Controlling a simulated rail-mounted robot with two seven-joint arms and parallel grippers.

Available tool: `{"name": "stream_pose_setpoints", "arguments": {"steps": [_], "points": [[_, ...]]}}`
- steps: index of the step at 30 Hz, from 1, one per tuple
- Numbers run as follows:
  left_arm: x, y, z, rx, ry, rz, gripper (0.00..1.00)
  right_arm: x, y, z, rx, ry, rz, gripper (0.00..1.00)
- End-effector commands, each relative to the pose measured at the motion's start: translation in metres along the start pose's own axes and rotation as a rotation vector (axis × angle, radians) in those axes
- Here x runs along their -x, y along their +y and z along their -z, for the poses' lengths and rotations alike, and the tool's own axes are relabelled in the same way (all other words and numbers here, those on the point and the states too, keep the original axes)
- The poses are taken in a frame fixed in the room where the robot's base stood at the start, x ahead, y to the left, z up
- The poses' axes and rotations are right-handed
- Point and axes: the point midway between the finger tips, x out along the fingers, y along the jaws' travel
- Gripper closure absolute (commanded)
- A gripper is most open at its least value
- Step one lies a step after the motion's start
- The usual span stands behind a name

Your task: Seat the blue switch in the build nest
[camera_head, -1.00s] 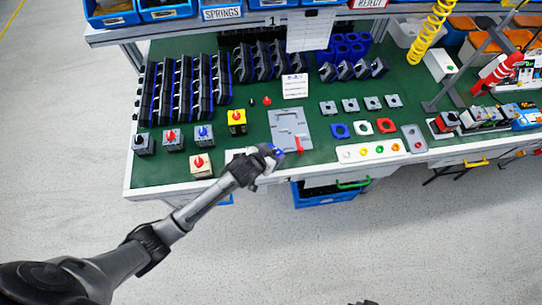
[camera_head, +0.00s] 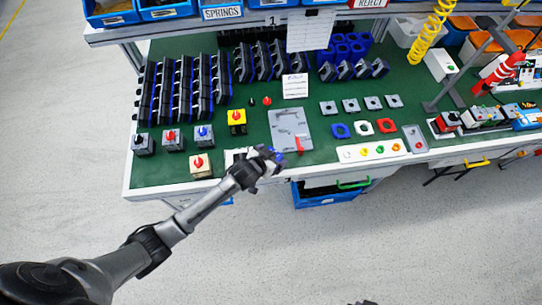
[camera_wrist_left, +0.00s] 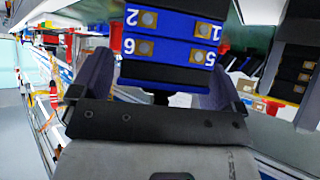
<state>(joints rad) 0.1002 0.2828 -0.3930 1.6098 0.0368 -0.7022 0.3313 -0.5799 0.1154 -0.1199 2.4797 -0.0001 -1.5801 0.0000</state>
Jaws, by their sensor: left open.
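My left gripper (camera_head: 272,154) is at the front edge of the bench, just in front of the grey plate (camera_head: 287,122) with a red lever, which looks like the build nest. In the left wrist view, a blue block with numbered terminals (camera_wrist_left: 172,45) fills the space between the open fingers. It looks like the blue switch; whether the fingers touch it is unclear. In the head view only a little blue shows at the fingertips. A grey unit with a blue knob (camera_head: 203,136) stands to the left.
Units with red knobs (camera_head: 201,165) and a yellow one (camera_head: 236,120) stand left of the plate. A button strip (camera_head: 372,151) and coloured square frames (camera_head: 363,128) lie to its right. Racks of dark modules (camera_head: 185,88) stand behind. A blue bin (camera_head: 325,196) hangs below the edge.

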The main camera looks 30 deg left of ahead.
Motion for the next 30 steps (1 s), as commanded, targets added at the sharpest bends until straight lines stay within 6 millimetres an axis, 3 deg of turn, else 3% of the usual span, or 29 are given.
{"name": "stream_pose_setpoints", "arguments": {"steps": [5, 21, 30], "points": [[0.005, 0.0, 0.003, 0.0, 0.001, 0.0, 0.07, 0.002, 0.002, 0.0, 0.006, -0.001, -0.004, 1.0], [0.096, 0.0, 0.003, 0.0, 0.0, 0.0, 0.07, 0.019, 0.003, 0.006, 0.007, 0.0, -0.005, 1.0], [0.12, 0.0, 0.003, 0.001, 0.0, 0.0, 0.07, 0.021, 0.001, 0.007, 0.0, 0.001, 0.0, 1.0]]}}
